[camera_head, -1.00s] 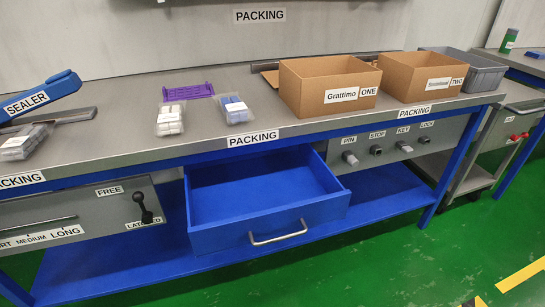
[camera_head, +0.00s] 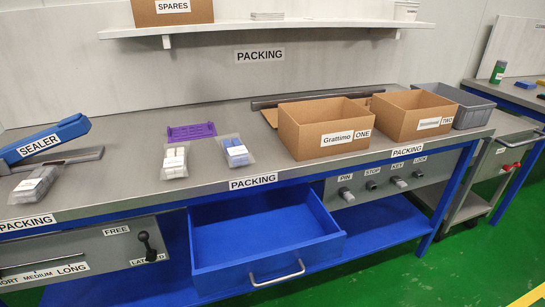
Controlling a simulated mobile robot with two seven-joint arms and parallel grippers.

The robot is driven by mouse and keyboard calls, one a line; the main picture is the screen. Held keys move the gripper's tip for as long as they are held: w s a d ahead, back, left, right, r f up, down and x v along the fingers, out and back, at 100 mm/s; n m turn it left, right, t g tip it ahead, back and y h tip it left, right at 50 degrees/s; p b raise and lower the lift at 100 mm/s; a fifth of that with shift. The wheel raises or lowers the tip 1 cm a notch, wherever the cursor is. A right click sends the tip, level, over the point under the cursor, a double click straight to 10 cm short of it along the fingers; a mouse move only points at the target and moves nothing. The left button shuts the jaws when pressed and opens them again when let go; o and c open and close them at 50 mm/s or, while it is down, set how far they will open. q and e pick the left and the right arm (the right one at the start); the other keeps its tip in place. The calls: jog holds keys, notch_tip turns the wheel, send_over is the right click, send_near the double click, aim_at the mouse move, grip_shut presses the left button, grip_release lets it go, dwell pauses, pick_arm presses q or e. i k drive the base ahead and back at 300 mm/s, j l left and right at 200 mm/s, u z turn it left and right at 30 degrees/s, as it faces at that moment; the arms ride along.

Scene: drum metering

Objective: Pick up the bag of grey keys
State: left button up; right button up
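A clear bag of grey pieces (camera_head: 36,185), which look like the grey keys, lies on the grey packing bench at the far left, in front of the sealer (camera_head: 42,142). A clear bag of white pieces (camera_head: 175,162) and a clear bag of blue pieces (camera_head: 236,151) lie further right on the same bench. Neither of my grippers shows in the head view.
A blue drawer (camera_head: 262,240) stands open and empty below the bench. Boxes labelled ONE (camera_head: 322,130) and TWO (camera_head: 412,115) and a grey bin (camera_head: 455,105) stand at the right. A purple rack (camera_head: 191,131) lies behind the bags. A shelf (camera_head: 265,28) hangs above.

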aim_at(33, 189)
jog(key=u, duration=1.55)
